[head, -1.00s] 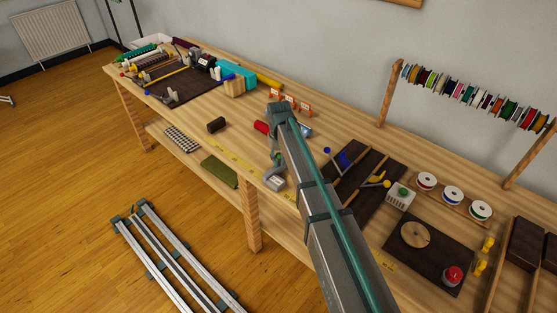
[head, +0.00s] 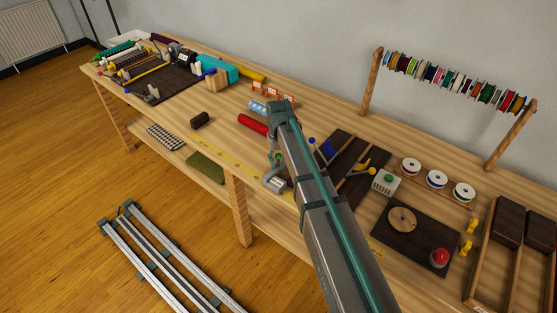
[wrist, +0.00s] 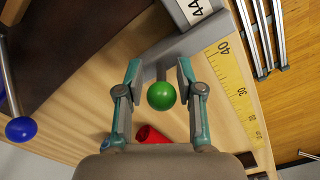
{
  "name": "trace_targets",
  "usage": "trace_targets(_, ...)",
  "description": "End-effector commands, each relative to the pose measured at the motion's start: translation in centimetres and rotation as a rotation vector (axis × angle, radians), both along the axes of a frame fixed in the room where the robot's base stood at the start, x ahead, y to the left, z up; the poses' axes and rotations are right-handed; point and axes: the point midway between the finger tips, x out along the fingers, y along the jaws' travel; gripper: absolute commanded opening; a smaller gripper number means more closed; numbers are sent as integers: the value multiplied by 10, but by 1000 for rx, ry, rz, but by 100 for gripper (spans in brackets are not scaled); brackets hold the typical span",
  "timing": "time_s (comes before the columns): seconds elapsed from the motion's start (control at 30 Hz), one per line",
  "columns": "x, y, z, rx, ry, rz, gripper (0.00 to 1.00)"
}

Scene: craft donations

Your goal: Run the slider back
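The slider is a grey block (wrist: 190,38) with a white number label and a short stem ending in a green ball knob (wrist: 161,96). It sits beside a yellow ruler (wrist: 231,82) at the bench's front edge. In the head view the block (head: 277,184) shows just below my gripper (head: 274,165), whose fingers are small there. In the wrist view my gripper (wrist: 160,75) has its two fingers on either side of the knob and stem. A gap shows at the left finger; the right finger is very close to the knob, and I cannot tell whether it touches.
A red cylinder (head: 253,124) lies behind my gripper. A dark tray (head: 336,147) with a blue-knobbed lever (head: 312,141) stands to the right. A dark small block (head: 200,119) lies to the left. The bench between that block and the red cylinder is mostly clear.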

Motion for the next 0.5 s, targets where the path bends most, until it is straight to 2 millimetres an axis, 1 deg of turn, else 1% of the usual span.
trace_targets(0.13,0,0,0,1,0,0,37)
trace_targets(0.27,0,0,9,1,0,0,37)
trace_targets(0.37,0,0,22,1,-1,0,37)
trace_targets(0.5,1,0,48,1,-2,0,37)
